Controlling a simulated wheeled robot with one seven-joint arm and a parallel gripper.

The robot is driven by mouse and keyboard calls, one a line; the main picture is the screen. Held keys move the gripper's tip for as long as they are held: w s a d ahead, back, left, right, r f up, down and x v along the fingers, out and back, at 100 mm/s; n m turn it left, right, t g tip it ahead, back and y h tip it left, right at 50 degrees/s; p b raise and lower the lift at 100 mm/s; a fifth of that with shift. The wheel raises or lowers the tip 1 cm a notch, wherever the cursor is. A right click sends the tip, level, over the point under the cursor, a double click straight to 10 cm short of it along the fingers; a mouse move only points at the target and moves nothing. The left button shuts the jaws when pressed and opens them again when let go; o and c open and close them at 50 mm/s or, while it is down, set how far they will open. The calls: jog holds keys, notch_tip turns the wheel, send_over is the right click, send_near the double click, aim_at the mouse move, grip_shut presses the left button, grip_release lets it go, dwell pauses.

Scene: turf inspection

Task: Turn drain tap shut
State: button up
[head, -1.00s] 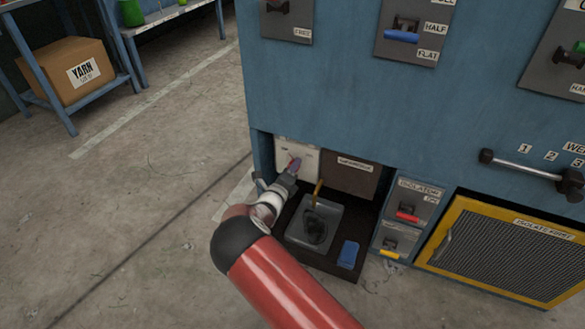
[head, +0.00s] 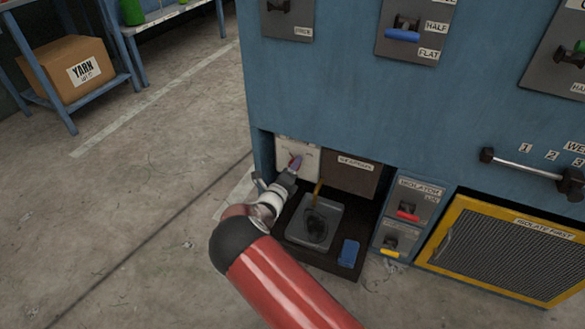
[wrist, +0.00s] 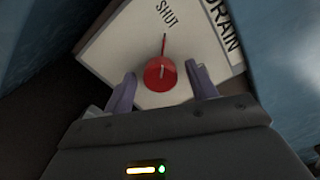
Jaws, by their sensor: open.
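The drain tap (wrist: 160,74) is a small red round knob with a thin red pointer. It sits on a white plate (wrist: 120,45) labelled SHUT and DRAIN, and the pointer aims up near the SHUT label in the wrist view. In the head view the plate (head: 309,160) is in the low recess at the machine's left corner, and the tap is a small red spot mostly hidden by my gripper. My gripper (wrist: 163,88) is open, one finger on each side of the knob. I cannot tell whether the fingers touch it.
A grey tray (head: 298,236) and a blue block (head: 348,253) lie in the recess below. A brown labelled panel (head: 349,180) is right of the plate. Isolator switches (head: 408,214) and a yellow-framed grille (head: 455,215) are further right. The floor (head: 140,210) on the left is clear.

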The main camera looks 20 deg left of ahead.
jog(key=s, duration=0.7)
jog(key=shift+s+a, duration=0.2)
jog(key=shift+a, duration=0.1)
